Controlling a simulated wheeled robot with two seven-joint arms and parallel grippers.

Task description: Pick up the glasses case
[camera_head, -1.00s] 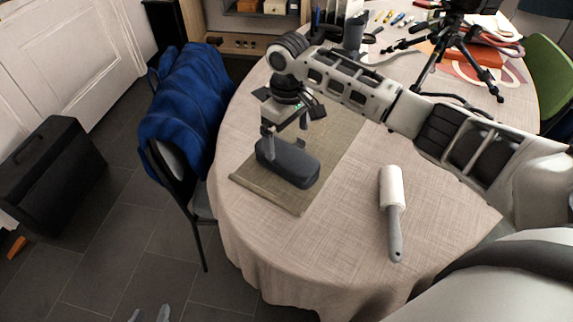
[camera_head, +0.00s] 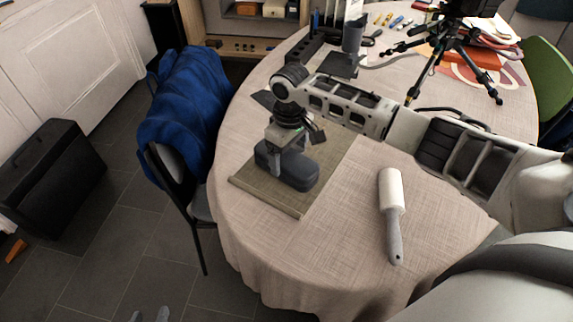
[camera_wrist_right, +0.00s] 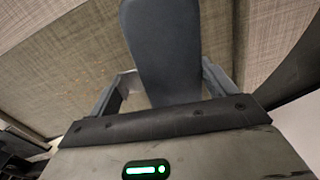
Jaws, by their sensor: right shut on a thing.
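The glasses case (camera_head: 300,178) is a dark grey-blue rounded box on the olive-green mat (camera_head: 266,196) at the left part of the table. My right gripper (camera_head: 284,160) reaches down from above and is shut across the middle of the case. In the right wrist view the case (camera_wrist_right: 165,50) lies between the two fingers (camera_wrist_right: 160,85). I cannot tell whether its underside touches the mat. My left gripper (camera_head: 149,315) shows only as two grey fingertips at the bottom edge, apart and empty, over the floor.
A lint roller (camera_head: 392,210) with a white head and grey handle lies right of the mat. A black tripod (camera_head: 455,50) and small items stand at the back. A chair with a blue jacket (camera_head: 185,110) is close to the table's left edge.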

